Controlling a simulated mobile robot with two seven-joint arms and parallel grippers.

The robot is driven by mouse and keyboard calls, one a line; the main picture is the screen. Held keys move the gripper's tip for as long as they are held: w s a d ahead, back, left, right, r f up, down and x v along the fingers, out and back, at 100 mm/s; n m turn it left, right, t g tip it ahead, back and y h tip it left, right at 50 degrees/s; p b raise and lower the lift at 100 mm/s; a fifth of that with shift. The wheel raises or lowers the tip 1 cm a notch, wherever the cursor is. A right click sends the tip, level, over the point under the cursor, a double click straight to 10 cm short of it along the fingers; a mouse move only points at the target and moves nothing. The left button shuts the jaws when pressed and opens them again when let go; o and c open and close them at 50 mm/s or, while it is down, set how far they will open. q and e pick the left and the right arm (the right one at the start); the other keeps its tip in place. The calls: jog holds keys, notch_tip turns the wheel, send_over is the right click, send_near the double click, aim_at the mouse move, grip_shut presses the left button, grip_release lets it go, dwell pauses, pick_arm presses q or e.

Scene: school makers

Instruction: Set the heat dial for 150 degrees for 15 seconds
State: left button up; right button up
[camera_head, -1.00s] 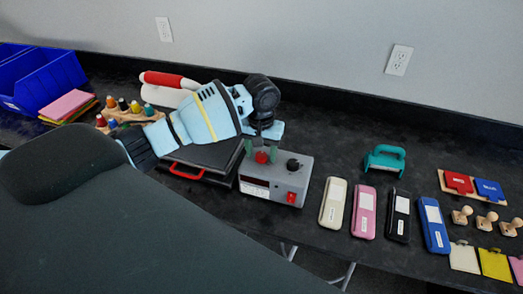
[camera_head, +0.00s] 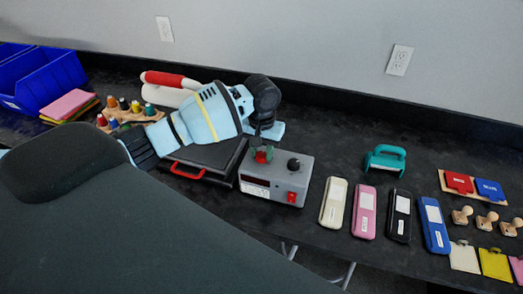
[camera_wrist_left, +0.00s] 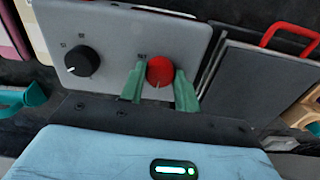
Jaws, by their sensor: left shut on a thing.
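The grey control box (camera_head: 262,190) stands on the black table beside the heat press. It carries a red dial (camera_head: 262,156), a black dial (camera_head: 294,165) and a red switch (camera_head: 292,197). My left gripper (camera_head: 263,152) comes down over the box, and its green fingers are shut on the red dial. In the left wrist view, the fingers (camera_wrist_left: 161,82) sit on either side of the red dial (camera_wrist_left: 160,71). The black dial (camera_wrist_left: 82,61) is untouched there, with small marks beside it. The numbers are too small to read surely. My right gripper is out of view.
The flat black press (camera_head: 212,162) with a red handle (camera_head: 187,170) is left of the box. Several coloured cases, such as the pink one (camera_head: 364,212), lie to the right. A teal handled tool (camera_head: 385,160) stands behind them.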

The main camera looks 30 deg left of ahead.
aim_at(262, 154)
pick_arm(q)
jog(key=shift+m, duration=1.1)
jog(key=m, duration=0.3)
jog(key=shift+m, duration=0.3)
jog(key=m, duration=0.5)
jog(key=shift+m, duration=0.3)
jog(key=o, duration=1)
jog(key=shift+r, duration=3.9)
